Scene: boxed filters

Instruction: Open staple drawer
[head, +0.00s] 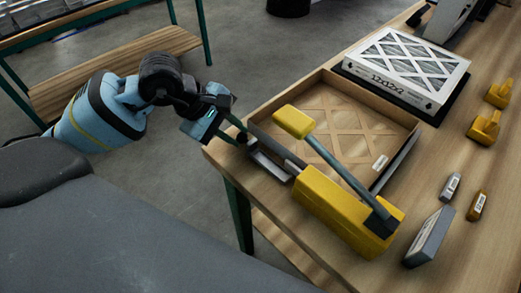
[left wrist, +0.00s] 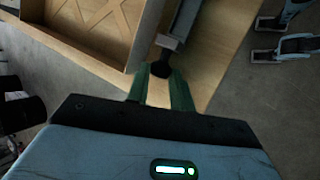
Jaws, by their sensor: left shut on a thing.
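The yellow stapler (head: 335,205) lies on the wooden table with its teal lever and yellow grip (head: 293,121) raised. A grey metal staple drawer (head: 268,165) sticks out of its left end toward my left gripper (head: 242,138). In the left wrist view, my left gripper's green fingers (left wrist: 160,76) close around a dark round knob (left wrist: 161,68) at the end of the grey drawer (left wrist: 172,40). The fingers hide part of the knob. My right gripper does not show clearly in either view.
A shallow wooden tray (head: 312,82) with a lattice frame stands just behind the stapler. A boxed filter (head: 405,66) sits on a black mat. Yellow blocks (head: 484,127) and small labelled boxes (head: 428,238) lie at the right. The table's left corner is near my gripper.

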